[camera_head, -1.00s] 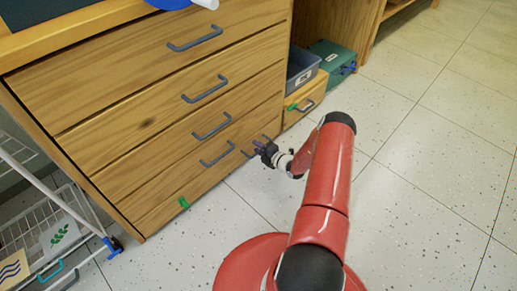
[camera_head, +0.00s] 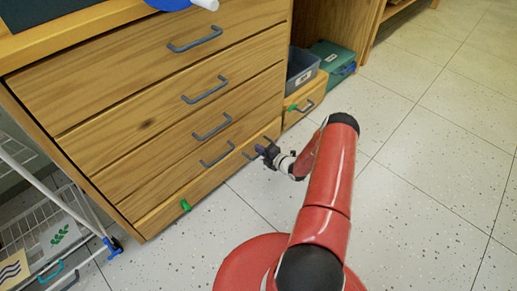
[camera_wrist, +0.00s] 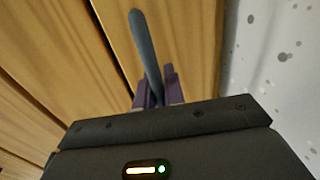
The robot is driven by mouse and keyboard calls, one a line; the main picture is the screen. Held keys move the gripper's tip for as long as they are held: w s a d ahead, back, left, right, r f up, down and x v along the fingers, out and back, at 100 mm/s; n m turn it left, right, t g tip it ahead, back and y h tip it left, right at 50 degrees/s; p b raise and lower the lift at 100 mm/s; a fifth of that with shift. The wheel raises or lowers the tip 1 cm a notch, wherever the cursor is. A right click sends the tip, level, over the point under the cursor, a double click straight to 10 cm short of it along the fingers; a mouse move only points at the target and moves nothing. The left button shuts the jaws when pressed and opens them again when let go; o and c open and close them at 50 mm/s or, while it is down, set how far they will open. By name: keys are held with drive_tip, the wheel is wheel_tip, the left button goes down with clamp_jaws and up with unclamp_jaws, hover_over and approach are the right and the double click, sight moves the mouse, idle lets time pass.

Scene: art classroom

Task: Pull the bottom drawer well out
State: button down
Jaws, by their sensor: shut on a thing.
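The wooden drawer cabinet has a stack of drawers with grey bar handles. The bottom drawer (camera_head: 160,214) bears a green tag (camera_head: 185,206) and stands slightly out from the drawers above. My gripper (camera_head: 264,151) is at the right end of this drawer, low near the floor. In the wrist view its purple fingers (camera_wrist: 159,88) are shut on the grey bar handle (camera_wrist: 146,45), one on each side. The drawer's inside is not visible.
A white wire rack (camera_head: 45,240) stands left of the cabinet. A small wooden drawer box (camera_head: 305,101), a grey bin (camera_head: 301,70) and a green case (camera_head: 334,59) are to the right. The speckled floor (camera_head: 205,245) in front of the drawer is clear up to my base.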

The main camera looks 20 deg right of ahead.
drive_tip(key=f+v, duration=0.3)
drive_tip(key=v, duration=1.1)
drive_tip(key=s+f+v, duration=0.1)
drive_tip(key=f+v, duration=0.2)
drive_tip(key=v, duration=1.1)
drive_tip(key=shift+s+d, duration=0.3)
drive_tip(key=shift+s, duration=0.1)
drive_tip(key=c, duration=1.5)
unclamp_jaws()
drive_tip(key=v, duration=0.7)
drive_tip(key=shift+s+d+r, duration=0.1)
drive_tip(key=shift+s, duration=0.25)
